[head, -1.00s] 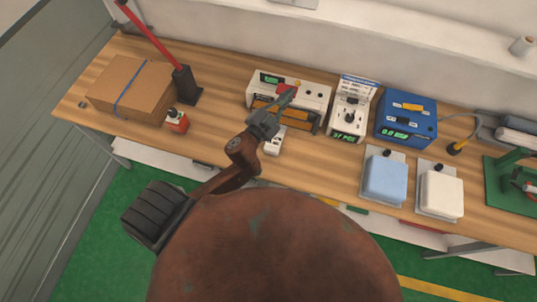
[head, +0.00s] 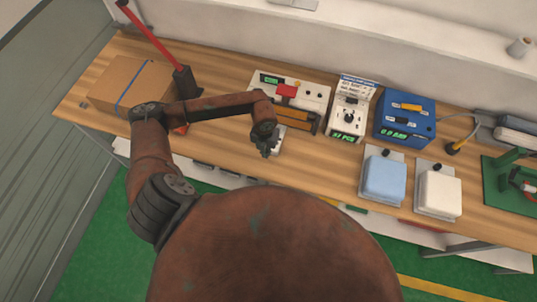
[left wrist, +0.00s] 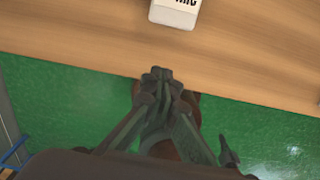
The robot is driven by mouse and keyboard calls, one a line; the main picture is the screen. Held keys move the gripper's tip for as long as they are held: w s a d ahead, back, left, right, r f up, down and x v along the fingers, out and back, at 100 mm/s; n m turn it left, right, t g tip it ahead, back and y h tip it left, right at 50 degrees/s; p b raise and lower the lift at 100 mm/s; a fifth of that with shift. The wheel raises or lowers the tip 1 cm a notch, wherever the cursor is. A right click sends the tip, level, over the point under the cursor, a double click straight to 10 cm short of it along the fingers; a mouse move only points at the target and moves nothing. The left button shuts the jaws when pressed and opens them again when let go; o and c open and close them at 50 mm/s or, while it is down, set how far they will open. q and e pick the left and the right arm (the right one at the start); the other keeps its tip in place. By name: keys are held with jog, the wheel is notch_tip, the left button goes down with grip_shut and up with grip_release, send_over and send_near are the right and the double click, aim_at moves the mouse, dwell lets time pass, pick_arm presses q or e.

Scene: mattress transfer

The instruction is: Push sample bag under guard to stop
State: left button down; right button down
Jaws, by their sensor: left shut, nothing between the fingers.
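The white machine (head: 312,92) stands at the back middle of the bench, with a red part on top and a dark orange-amber guard (head: 300,120) across its front. A small white item (head: 279,133) lies in front of the guard, partly hidden by my gripper; it may be the sample bag, but I cannot tell. It shows with dark lettering at the top of the left wrist view (left wrist: 175,13). My left gripper (head: 267,151) is shut and empty, near the bench's front edge, with a gap to the white item in the wrist view. My right gripper is out of view.
A cardboard box (head: 122,84) and a red-handled lever (head: 150,38) stand at the left. A white meter (head: 348,117), a blue device (head: 405,117) and blue and white pads (head: 384,180) are to the right.

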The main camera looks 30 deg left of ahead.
aim_at(267, 160)
pick_arm(q)
notch_tip(267, 160, down, 10)
jog(key=shift+s+a+f+p, duration=0.1)
jog(key=shift+p, duration=0.8)
jog(key=w, duration=0.2)
jog(key=shift+w+a+r+p, duration=0.25)
jog(key=shift+w+p, duration=0.1)
jog(key=shift+w+a+f, duration=0.1)
jog(key=shift+w+a, duration=0.05)
jog(key=shift+w, duration=0.45)
jog(key=shift+w, duration=0.1)
